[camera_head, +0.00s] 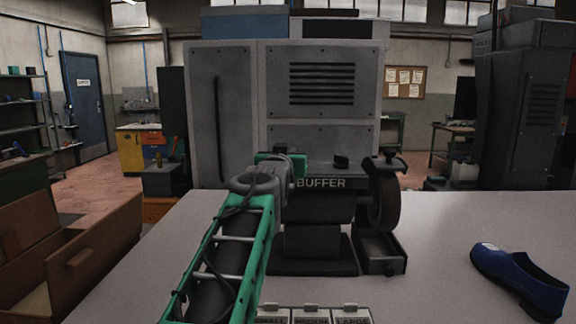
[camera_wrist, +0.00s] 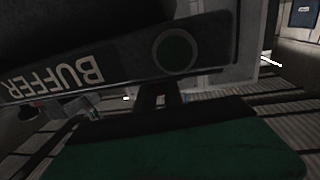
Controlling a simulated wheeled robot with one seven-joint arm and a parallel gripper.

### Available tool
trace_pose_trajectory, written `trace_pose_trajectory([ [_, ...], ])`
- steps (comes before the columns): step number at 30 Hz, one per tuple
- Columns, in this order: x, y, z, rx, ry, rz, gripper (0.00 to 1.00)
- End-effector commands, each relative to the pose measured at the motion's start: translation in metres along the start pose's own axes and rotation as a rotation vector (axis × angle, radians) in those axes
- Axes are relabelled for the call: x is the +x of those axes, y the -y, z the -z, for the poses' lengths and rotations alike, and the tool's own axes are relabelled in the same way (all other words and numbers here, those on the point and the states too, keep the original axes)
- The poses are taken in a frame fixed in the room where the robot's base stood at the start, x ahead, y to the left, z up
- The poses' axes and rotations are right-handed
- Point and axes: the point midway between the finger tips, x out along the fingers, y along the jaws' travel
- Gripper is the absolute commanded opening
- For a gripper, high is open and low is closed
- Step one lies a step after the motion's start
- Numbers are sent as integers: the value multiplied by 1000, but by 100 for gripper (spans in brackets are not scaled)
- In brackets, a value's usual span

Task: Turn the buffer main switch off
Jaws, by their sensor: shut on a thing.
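The buffer (camera_head: 321,184) is a dark machine on the light worktop, with a white BUFFER label on its front panel. In the wrist view the panel (camera_wrist: 125,65) appears upside down, with a dark green round disc (camera_wrist: 175,52) beside the label. My gripper (camera_head: 293,172) is at the panel's left end in the head view. In the wrist view its dark fingers (camera_wrist: 158,97) are close together at the panel's edge, near the disc. They are shut on a small part there, apparently the main switch, which is mostly hidden. Its on or off position cannot be made out.
A blue shoe (camera_head: 518,278) lies at the right. Labelled trays (camera_head: 311,314) are at the front edge. A grey cabinet (camera_head: 225,110) stands behind.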

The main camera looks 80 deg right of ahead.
Motion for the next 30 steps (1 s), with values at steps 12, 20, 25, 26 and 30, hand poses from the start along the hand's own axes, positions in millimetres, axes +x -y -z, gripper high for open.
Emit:
trace_pose_trajectory([
  [12,1,0,-1,1,3,121,0],
  [20,1,0,-1,1,3,125,0],
  [25,1,0,-1,1,2,125,17],
  [26,1,0,-1,1,2,125,19],
  [30,1,0,0,1,2,125,31],
])
